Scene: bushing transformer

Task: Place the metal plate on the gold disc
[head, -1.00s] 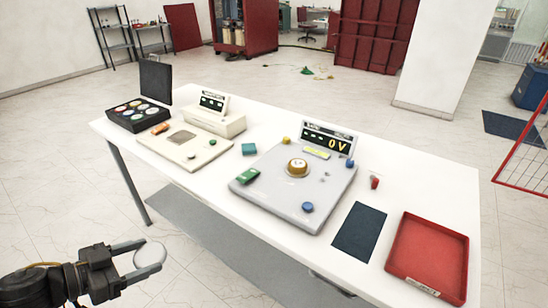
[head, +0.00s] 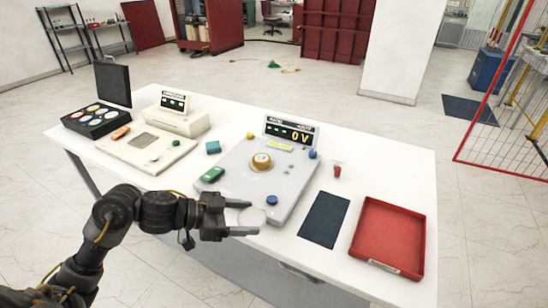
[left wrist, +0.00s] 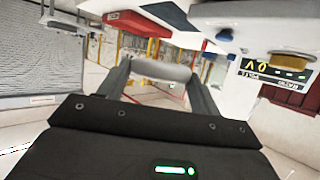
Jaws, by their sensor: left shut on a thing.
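The gold disc (head: 261,161) stands on the grey test unit (head: 240,180) in the middle of the white table. It also shows at the right of the left wrist view (left wrist: 291,59). My left gripper (head: 249,217) is shut on the round metal plate (head: 251,216), holding it by its edges in front of the unit's near edge. In the left wrist view the plate (left wrist: 161,71) spans the two fingertips. The plate is apart from the gold disc, which is farther back. My right gripper is not in view.
A dark mat (head: 324,219) and a red tray (head: 388,237) lie to the right. A beige scale (head: 148,150) and a black case (head: 96,122) stand to the left.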

